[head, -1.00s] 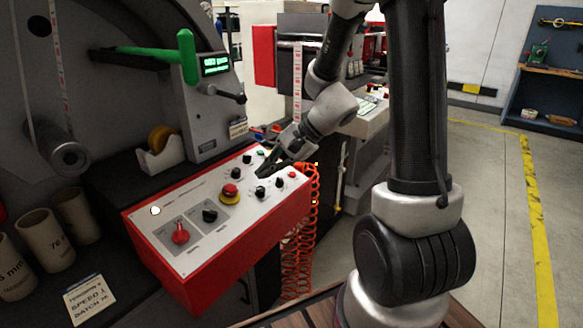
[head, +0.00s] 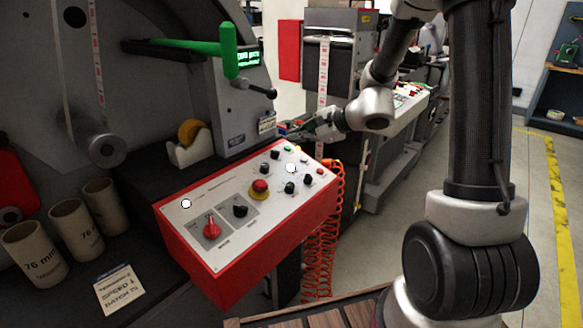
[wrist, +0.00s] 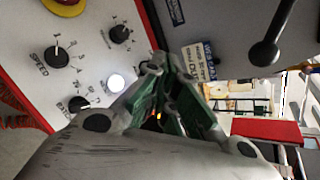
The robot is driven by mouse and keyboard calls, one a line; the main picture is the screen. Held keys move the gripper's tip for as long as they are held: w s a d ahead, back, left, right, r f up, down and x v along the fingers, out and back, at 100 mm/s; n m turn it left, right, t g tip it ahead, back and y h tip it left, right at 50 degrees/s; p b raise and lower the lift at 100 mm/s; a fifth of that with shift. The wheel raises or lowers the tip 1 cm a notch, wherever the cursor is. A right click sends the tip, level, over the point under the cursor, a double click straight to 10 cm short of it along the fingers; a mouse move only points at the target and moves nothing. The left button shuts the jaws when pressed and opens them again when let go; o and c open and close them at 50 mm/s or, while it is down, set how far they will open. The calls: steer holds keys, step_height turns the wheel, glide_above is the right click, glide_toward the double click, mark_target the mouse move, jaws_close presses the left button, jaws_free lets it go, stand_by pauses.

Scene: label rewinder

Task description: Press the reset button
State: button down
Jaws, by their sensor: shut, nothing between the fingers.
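The red box with the white sloping control panel (head: 235,225) carries several buttons and knobs. No label reading "reset" is legible. One bright white round button (head: 291,168) sits among the black knobs at the panel's right half; a bright white button (wrist: 115,83) also shows beside the SPEED knob in the wrist view. Another white round spot (head: 186,203) is at the panel's left end. My gripper (head: 288,131) is shut and empty, beyond the panel's far edge. In the wrist view my gripper's green fingers (wrist: 168,80) are apart from the white button.
A red mushroom button on a yellow collar (head: 260,188) and a red selector (head: 211,228) are on the panel. A green handle (head: 229,50) and a tape dispenser (head: 190,145) stand behind. An orange coiled hose (head: 322,235) hangs at the panel's right.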

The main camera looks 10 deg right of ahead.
steer(key=shift+w+a+f, duration=0.25)
steer(key=shift+w+f, duration=0.05)
steer(key=shift+f, duration=1.05)
steer(key=shift+w+a+f, duration=0.2)
steer(key=shift+w+f, duration=0.1)
steer(key=shift+f, duration=1)
steer(key=shift+w+a+f, duration=0.25)
steer(key=shift+w+f, duration=0.05)
steer(key=shift+f, duration=1.05)
steer(key=shift+f, duration=0.1)
steer(key=shift+f, duration=0.3)
steer(key=shift+w+a+f, duration=0.15)
steer(key=shift+f, duration=0.2)
steer(key=shift+r, duration=0.1)
steer(key=shift+s+r, duration=0.2)
steer(key=shift+r, duration=0.5)
steer(key=shift+d+r, duration=0.1)
steer(key=shift+d, duration=0.1)
steer(key=shift+s+d+r, duration=0.1)
steer(key=shift+s+r, duration=0.1)
steer(key=shift+r, duration=0.55)
steer(key=shift+s+d+r, duration=0.15)
steer(key=shift+r, duration=0.65)
steer(key=shift+s+d+r, duration=0.1)
steer(key=shift+s+r, duration=0.1)
steer(key=shift+r, duration=0.55)
